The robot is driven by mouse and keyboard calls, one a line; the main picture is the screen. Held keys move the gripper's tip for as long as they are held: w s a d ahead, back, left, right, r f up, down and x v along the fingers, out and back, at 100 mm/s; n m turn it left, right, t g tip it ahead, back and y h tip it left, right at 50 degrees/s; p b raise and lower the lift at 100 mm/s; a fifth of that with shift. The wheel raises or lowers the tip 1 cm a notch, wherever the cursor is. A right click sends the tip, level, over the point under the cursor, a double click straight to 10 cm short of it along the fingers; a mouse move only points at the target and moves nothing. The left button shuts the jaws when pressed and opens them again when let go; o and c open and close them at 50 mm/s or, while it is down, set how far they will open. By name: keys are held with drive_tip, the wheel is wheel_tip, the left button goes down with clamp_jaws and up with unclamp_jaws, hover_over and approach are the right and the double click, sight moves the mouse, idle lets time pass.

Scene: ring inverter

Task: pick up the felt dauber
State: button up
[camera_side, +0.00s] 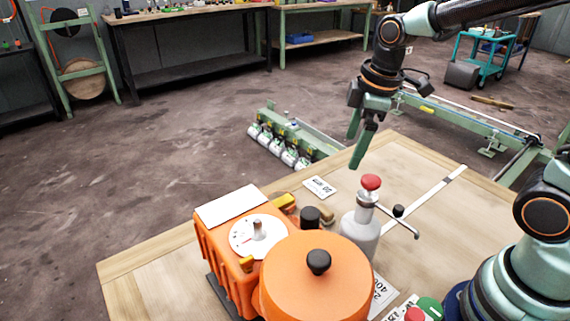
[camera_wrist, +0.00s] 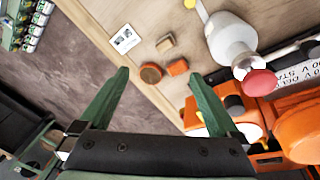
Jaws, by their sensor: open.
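My gripper (camera_side: 359,146) is open and empty above the far edge of the bench in the side view. In the wrist view, a short brown round piece (camera_wrist: 151,73) shows between the open fingertips (camera_wrist: 158,74), apart from them and on the bench below. A tan block (camera_wrist: 165,43) and a small orange piece (camera_wrist: 178,67) lie close by it. The brown round piece may be the felt dauber, but I cannot tell surely. In the side view, a brownish piece (camera_side: 281,197) is partly hidden behind the orange machine (camera_side: 222,262).
A grey bottle-shaped post (camera_side: 361,238) with a red knob (camera_side: 371,182) and a side lever stands right of the orange round cover (camera_side: 316,281). A white label card (camera_side: 319,187) lies near the bench's far edge. Bare bench top (camera_side: 415,160) is to the right.

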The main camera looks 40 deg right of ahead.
sight(324, 209)
drive_tip(key=w+f+n+g, duration=0.1)
drive_tip(key=f+n, duration=0.1)
drive_tip(key=f, duration=0.5)
drive_tip(key=w+a+f+n, duration=0.1)
drive_tip(key=w+f+n, duration=0.1)
drive_tip(key=f, duration=0.4)
drive_tip(key=w+f+n+g, duration=0.1)
drive_tip(key=f+n, duration=0.3)
drive_tip(key=f, duration=0.3)
drive_tip(key=shift+w+a+f+g, duration=0.2)
drive_tip(key=shift+a+f+g, duration=0.1)
drive_tip(key=shift+a, duration=0.05)
drive_tip(key=c, duration=1.4)
drive_tip(key=shift+c, duration=0.2)
drive_tip(key=shift+r, duration=0.1)
wheel_tip(324, 209, up, 20)
drive_tip(key=o, duration=0.6)
drive_tip(key=c, duration=0.4)
